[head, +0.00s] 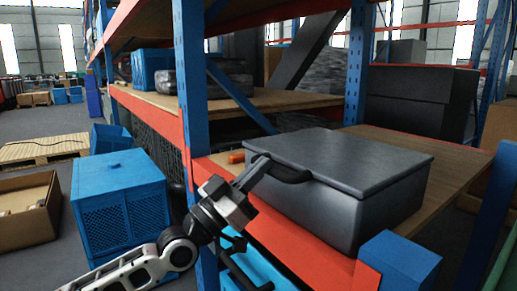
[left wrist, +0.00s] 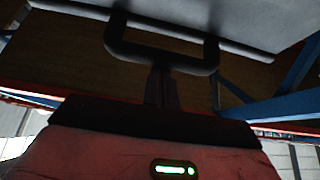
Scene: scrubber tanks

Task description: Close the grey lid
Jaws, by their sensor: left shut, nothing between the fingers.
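The grey lid (head: 345,155) lies about level over the dark grey box (head: 345,212) on the wooden shelf. I cannot tell whether a thin gap is left along its rim. A dark loop handle (head: 288,175) sticks out from the lid's near left edge. The handle (left wrist: 122,48) also shows in the left wrist view, below a pale grey surface. My left gripper (head: 258,168) is shut and empty, its fingertips at the handle. In the left wrist view its fingers (left wrist: 161,80) overlap the handle's bar; contact is unclear. My right gripper is out of view.
A blue rack post (head: 190,75) stands left of the box, and a blue post top (head: 400,262) stands at its near right. An orange beam (head: 285,245) runs along the shelf front. A blue crate (head: 120,205) stands at left. Bare shelf (head: 445,165) lies right of the box.

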